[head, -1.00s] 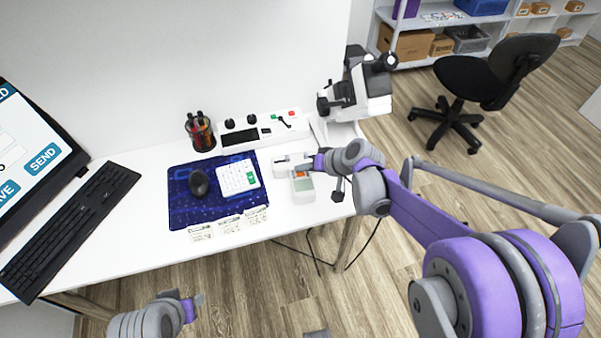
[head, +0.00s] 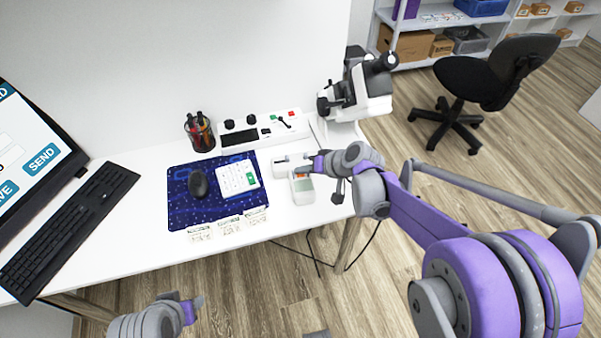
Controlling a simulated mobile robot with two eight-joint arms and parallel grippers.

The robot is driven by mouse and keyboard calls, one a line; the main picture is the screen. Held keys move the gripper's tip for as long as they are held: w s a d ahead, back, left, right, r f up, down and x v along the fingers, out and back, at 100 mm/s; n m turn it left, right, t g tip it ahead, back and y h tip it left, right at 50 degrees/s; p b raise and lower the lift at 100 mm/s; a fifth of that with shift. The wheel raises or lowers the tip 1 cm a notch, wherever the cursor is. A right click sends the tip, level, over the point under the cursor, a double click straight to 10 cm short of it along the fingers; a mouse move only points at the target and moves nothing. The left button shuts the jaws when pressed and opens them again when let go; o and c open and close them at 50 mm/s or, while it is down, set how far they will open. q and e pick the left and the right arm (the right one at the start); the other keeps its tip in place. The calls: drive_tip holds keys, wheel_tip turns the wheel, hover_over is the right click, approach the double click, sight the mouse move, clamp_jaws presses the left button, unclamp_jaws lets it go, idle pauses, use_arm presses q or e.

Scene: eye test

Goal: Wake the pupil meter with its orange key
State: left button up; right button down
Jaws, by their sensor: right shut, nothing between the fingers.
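The pupil meter (head: 304,197) is a small white device with a grey-green display, lying near the right front part of the white desk. Its orange key lies at the display's far end and is mostly hidden behind my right gripper (head: 307,168). That gripper is shut and empty, with its fingertips at or just over the key; I cannot tell whether they touch it. My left gripper (head: 194,303) hangs low in front of the desk, far from the meter, and its jaw opening does not show clearly.
A white block (head: 284,168) lies close behind the meter. A microscope-like instrument (head: 362,90) stands at the back right, beside a control panel (head: 262,133). Cards line the front edge.

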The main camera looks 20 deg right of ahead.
sight(303, 177)
drive_tip(key=shift+f, duration=0.1)
idle(0.4)
drive_tip(key=shift+r+p, duration=0.65)
drive_tip(key=shift+r, duration=0.25)
wheel_tip(303, 177, up, 5)
drive_tip(key=p, duration=0.3)
drive_tip(key=shift+p, duration=0.35)
